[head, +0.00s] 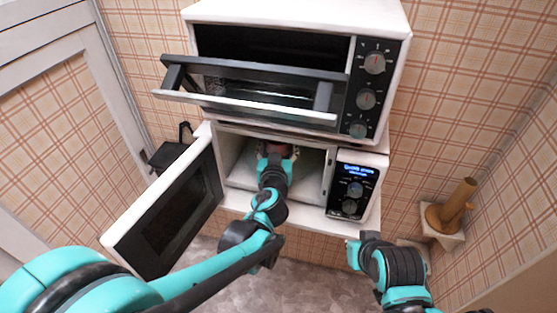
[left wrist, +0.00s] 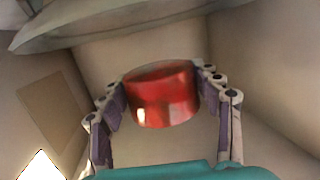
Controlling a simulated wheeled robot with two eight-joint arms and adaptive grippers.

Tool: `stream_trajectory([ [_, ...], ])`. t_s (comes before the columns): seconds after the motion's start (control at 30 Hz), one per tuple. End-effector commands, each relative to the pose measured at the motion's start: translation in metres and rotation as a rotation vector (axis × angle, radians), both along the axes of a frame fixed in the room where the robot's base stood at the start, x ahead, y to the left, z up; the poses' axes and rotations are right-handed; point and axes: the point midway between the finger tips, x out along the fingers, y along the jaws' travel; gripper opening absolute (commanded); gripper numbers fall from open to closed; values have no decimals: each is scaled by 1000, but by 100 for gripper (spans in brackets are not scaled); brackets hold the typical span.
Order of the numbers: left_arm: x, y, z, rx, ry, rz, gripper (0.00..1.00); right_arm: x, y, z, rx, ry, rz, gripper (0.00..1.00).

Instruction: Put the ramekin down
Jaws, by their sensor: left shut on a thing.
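The microwave (head: 339,208) stands with its door (head: 166,212) swung open to the left. My left arm reaches into its cavity, and my left gripper (head: 278,150) is deep inside, partly hidden by my own wrist. In the left wrist view my left gripper (left wrist: 162,84) is shut on the red ramekin (left wrist: 163,98), with one finger on each side of it. Only a dark reddish bit shows between the fingers in the head view. I cannot tell whether the ramekin touches the cavity floor.
A toaster oven (head: 378,150) sits on top of the microwave, its door (head: 250,104) hanging open above my left arm. A wooden object (head: 449,207) stands at right. A dark object (head: 170,155) is behind the microwave door. Cavity walls are close around the left gripper.

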Motion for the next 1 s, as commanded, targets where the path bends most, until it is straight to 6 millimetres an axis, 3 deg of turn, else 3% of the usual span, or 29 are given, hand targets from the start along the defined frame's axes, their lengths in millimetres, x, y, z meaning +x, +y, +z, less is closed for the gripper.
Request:
stream_trajectory([
  [0.27, 0, -1, -25, 0, 0, -1, 30, 0, 0, -13, 0, 0, 0, 0],
  [0.43, 2, -1, -51, 0, 0, -1, 30, 0, 0, -28, 0, 0, 0, 0],
  [0.87, 3, -1, -56, 0, 0, -1, 30, 0, 0, -32, 0, 0, 0, 0],
  [0.9, 3, -1, -55, 0, 0, -1, 72, 0, 0, -31, 0, 0, 0, 0],
  [0.97, 3, -1, -55, 0, 0, -1, 84, 0, 0, -31, 0, 0, 0, 0],
  [1.0, 3, -1, -55, 0, 0, -1, 84, 0, 0, -30, 0, 0, 0, 0],
])
